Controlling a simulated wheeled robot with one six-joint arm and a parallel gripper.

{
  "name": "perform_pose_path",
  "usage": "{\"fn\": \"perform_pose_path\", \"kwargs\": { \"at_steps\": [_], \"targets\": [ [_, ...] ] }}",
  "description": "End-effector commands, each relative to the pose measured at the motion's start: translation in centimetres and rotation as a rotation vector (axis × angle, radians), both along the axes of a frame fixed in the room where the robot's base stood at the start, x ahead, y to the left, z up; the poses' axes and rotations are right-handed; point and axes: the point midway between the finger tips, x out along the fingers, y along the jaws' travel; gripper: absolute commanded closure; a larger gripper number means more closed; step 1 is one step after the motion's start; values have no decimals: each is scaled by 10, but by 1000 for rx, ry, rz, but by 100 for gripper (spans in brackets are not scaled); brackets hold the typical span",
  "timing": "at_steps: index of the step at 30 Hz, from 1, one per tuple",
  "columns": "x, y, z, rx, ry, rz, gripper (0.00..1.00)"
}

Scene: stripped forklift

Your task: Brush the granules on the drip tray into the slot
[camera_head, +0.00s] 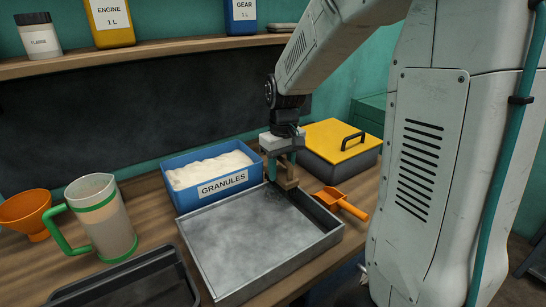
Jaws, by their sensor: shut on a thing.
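The drip tray (255,240) is a shallow grey metal tray with raised sides on the wooden bench. Its floor looks mottled grey, and I cannot make out separate granules on it. My gripper (283,168) points down over the tray's far right corner. It is shut on a brush with a brown wooden body (292,184). The brush's dark lower part is at or just above the tray floor; I cannot tell whether it touches. A dark strip (312,210) runs along the inside of the tray's right side; I cannot tell whether this is the slot.
A blue bin (222,186) labelled GRANULES, full of white stuff, stands behind the tray. A yellow-lidded box (335,138) and an orange scoop (340,203) are at right. A jug (103,220), an orange funnel (27,212) and a black tray (135,285) are at left.

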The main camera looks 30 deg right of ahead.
Motion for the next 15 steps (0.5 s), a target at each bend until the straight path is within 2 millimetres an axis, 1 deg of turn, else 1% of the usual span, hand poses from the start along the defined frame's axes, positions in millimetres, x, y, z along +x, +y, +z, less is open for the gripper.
{"fn": "perform_pose_path", "kwargs": {
  "at_steps": [15],
  "targets": [
    [1, 3, 37, -1, -2, 4, 99]
  ]
}}
